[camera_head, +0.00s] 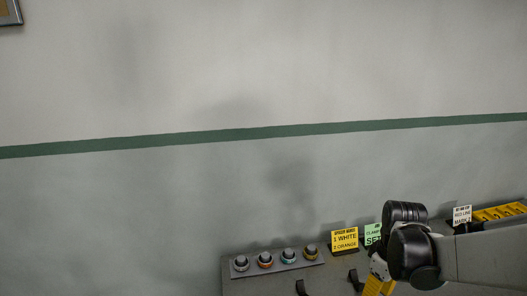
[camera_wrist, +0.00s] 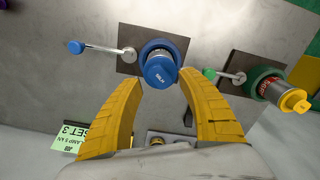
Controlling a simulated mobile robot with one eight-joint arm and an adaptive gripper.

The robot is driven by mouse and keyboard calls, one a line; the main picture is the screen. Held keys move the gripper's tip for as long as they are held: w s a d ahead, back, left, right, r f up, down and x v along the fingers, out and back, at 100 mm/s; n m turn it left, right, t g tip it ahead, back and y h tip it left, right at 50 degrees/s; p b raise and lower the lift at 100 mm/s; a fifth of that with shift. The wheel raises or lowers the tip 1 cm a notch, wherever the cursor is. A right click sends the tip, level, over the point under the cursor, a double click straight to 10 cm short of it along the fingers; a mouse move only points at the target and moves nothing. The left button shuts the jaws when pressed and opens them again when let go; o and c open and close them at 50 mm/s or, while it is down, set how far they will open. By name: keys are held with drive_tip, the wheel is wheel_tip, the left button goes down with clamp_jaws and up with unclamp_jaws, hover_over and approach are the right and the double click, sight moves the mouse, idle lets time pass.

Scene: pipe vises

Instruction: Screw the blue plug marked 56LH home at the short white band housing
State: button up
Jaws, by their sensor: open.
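A blue plug (camera_wrist: 160,70) with small white lettering, too small to read surely, faces the camera in the wrist view. My gripper (camera_wrist: 156,92) is open. Its two yellow fingers reach up left and right of the plug, with a gap on each side and nothing clearly held. In the head view only part of my gripper (camera_head: 379,284) shows at the bottom, and the plug is not visible there.
A blue-knobbed lever (camera_wrist: 100,48) stands left of the plug. A green collar (camera_wrist: 262,82) with a yellow plug (camera_wrist: 294,101) and green-knobbed lever is at right. In the head view, a grey rack (camera_head: 272,262) holds several capped pieces, beside a yellow sign (camera_head: 344,240).

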drive_tip(key=m, duration=1.1)
drive_tip(key=shift+m, duration=0.4)
drive_tip(key=m, duration=0.5)
drive_tip(key=shift+b, duration=0.3)
drive_tip(key=m, duration=0.5)
drive_tip(key=shift+f, duration=0.1)
drive_tip(key=shift+f+b, duration=1.05)
